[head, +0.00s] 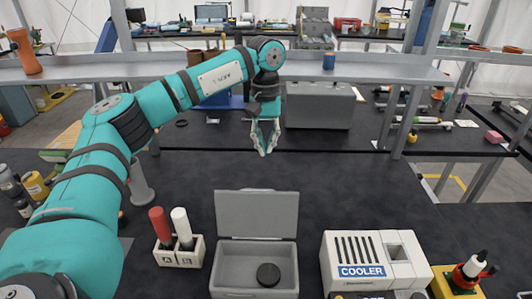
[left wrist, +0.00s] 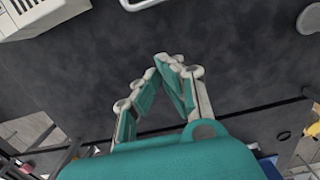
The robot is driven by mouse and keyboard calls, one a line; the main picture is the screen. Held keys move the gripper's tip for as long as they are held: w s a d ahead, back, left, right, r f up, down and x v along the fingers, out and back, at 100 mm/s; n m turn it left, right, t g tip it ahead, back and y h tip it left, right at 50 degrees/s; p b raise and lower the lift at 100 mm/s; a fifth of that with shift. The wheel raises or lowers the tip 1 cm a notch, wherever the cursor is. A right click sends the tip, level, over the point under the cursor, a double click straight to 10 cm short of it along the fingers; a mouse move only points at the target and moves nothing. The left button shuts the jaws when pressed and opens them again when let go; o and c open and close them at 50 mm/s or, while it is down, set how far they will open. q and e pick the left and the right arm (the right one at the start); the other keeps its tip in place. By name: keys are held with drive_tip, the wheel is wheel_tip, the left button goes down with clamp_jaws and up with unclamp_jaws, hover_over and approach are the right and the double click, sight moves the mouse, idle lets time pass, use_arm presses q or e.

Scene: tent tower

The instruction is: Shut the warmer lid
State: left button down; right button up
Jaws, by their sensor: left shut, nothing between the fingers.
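A grey open box (head: 254,264), which seems to be the warmer, stands at the front middle of the dark table in the head view. Its lid (head: 257,214) stands up at the back edge, open. A black round puck (head: 268,274) lies inside. My left gripper (head: 264,150) is above the table, behind the raised lid and apart from it, fingers pointing down. It is shut and empty; its fingertips meet in the left wrist view (left wrist: 167,62). My right gripper is not in view.
A white box marked COOLER (head: 375,262) stands right of the grey box. A holder (head: 179,252) with a red and a white marker-like item stands on the left. A closed grey case (head: 319,105) sits farther back. The table behind the lid is clear.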

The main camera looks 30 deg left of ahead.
use_arm(q)
drive_tip(key=s+d+f+p, duration=0.2)
drive_tip(key=s+f+p, duration=0.2)
drive_tip(key=f, duration=0.3)
drive_tip(key=shift+d+f+p, duration=0.15)
drive_tip(key=shift+f+p, duration=0.05)
drive_tip(key=shift+p, duration=0.1)
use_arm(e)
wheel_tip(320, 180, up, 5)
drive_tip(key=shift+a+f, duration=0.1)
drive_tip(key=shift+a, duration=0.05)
